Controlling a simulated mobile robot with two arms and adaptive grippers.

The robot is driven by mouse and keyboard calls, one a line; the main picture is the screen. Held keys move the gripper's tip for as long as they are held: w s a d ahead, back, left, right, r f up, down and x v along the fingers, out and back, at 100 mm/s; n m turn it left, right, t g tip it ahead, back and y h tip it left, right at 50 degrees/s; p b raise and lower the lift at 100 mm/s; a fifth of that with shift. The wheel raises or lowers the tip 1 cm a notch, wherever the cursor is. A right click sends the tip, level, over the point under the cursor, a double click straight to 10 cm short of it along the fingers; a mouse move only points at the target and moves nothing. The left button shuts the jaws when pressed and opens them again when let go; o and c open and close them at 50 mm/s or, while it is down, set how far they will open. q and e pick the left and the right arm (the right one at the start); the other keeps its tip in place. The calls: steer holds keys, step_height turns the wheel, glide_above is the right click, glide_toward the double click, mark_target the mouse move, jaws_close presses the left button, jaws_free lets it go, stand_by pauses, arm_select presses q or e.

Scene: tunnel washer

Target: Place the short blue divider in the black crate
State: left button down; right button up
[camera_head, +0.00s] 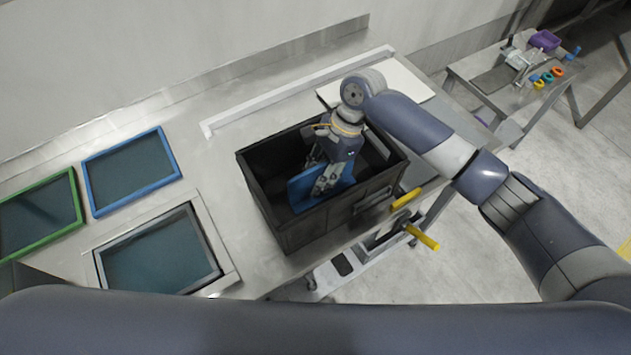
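The black crate (299,227) stands on the metal table in the middle of the head view. The short blue divider (304,191) is inside the crate, standing tilted toward its front part. My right gripper (325,184) reaches down into the crate from above, with its fingers at the divider's upper part. The fingers look closed on the divider's panel. The divider's lower edge is hidden by the crate's front wall. My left gripper is not in view.
Blue (131,170), green (41,214) and grey (158,255) framed panels lie left of the crate. A white board (408,82) lies behind it. Yellow handles (422,237) stick out at its right front. A side table (497,76) with small items stands far right.

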steer(key=b+v, duration=0.1)
steer(key=v, duration=0.9)
